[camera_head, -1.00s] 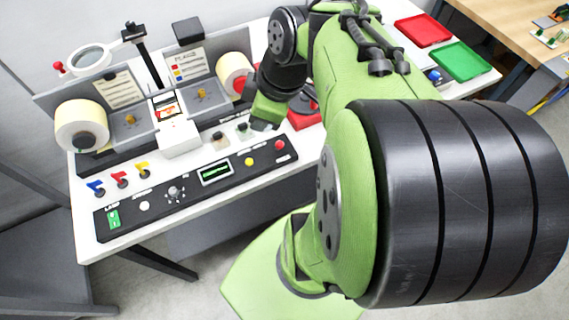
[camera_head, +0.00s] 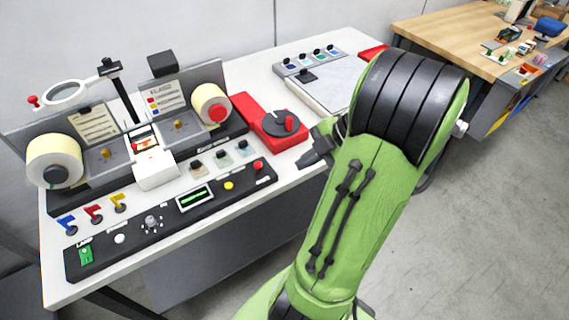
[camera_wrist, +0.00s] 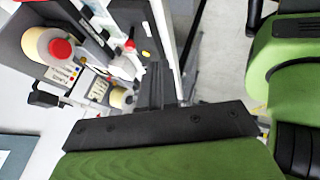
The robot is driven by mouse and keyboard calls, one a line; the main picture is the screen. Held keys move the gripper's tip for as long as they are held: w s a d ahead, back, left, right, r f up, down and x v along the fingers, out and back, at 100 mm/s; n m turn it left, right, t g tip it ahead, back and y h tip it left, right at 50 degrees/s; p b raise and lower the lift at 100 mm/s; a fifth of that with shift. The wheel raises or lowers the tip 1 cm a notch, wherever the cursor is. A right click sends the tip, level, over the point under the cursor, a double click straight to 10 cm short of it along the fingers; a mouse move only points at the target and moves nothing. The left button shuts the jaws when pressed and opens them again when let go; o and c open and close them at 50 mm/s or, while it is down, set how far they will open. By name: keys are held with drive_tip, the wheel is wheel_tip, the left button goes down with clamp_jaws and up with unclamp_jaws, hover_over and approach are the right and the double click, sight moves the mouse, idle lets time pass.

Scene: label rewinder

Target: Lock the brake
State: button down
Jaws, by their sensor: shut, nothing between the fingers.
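A red unit (camera_head: 252,112) with a dark round dial and a red-and-dark lever (camera_head: 289,124) on top sits on the white table, right of the label rewinder (camera_head: 140,140); I take it to be the brake, but no readable label confirms this. The rewinder has a left roll (camera_head: 52,152) and a right roll with a red hub (camera_head: 212,104). My gripper (camera_head: 306,159) is to the right of and nearer than the red unit, apart from it, by the table's front edge. In the wrist view its dark fingers (camera_wrist: 157,80) are together and empty.
A black control panel (camera_head: 170,222) with buttons and a display runs along the front edge. Blue, red and yellow small levers (camera_head: 93,212) stand at left. A grey pad (camera_head: 325,80) and a strip of knobs lie behind my arm. A wooden table (camera_head: 450,45) is at the right.

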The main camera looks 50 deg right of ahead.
sight(257, 167)
drive_tip(key=w+a+f, duration=0.1)
drive_tip(key=w+f, duration=0.1)
drive_tip(key=w+a+f+b, duration=0.1)
drive_tip(key=w+f, duration=0.1)
drive_tip(key=w, duration=0.1)
drive_tip(key=w+a+f, duration=0.1)
drive_tip(key=w+f, duration=0.1)
drive_tip(key=shift+w+f, duration=0.3)
drive_tip(key=shift+w, duration=0.05)
drive_tip(key=shift+w+d, duration=0.1)
drive_tip(key=shift+w, duration=0.4)
drive_tip(key=shift+r, duration=0.1)
